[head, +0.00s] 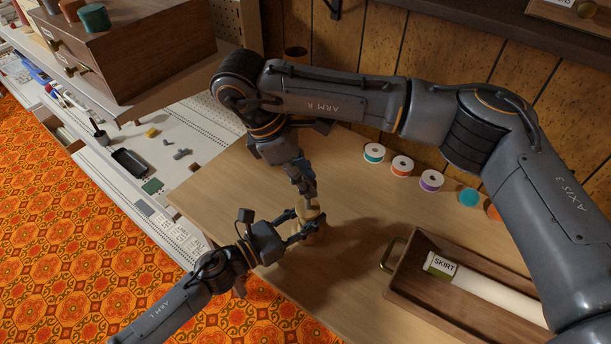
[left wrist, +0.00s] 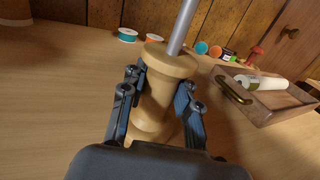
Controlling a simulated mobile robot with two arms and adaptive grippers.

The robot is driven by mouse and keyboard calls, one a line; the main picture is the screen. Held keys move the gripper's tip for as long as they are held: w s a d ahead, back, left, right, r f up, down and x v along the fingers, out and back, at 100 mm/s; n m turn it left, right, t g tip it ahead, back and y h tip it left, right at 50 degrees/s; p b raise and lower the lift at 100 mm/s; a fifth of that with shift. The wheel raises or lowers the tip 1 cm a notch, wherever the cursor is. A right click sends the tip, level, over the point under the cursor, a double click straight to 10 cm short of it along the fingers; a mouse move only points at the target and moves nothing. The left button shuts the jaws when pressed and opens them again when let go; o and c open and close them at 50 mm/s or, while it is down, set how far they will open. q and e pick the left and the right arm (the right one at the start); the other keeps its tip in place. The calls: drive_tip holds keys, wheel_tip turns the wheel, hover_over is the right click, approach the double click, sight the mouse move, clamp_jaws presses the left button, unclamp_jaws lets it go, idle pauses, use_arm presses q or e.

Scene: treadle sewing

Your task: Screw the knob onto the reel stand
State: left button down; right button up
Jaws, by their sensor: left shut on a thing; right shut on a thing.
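The reel stand is a turned, light wooden body (left wrist: 158,100) with a metal rod (left wrist: 183,25) rising from its top, leaning right in the left wrist view. My left gripper (left wrist: 160,92) is shut around the wooden body, one finger on each side. In the head view the stand (head: 314,236) shows only in part between my grippers. My left gripper (head: 303,230) reaches it from the lower left. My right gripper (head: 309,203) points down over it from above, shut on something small. I cannot make out the knob; the right fingers hide it. The rod's upper end is out of the wrist view.
Several thread spools (head: 402,165) stand along the back of the table (head: 235,180). A wooden drawer (head: 400,285) with a brass handle holds a white roll labelled SKIRT (head: 480,288) at right. The table's front left is clear.

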drive_tip(key=o, duration=0.7)
drive_tip(key=shift+o, duration=0.2)
drive_tip(key=shift+r, duration=0.1)
drive_tip(key=shift+r, duration=2.15)
drive_tip(key=shift+c, duration=0.4)
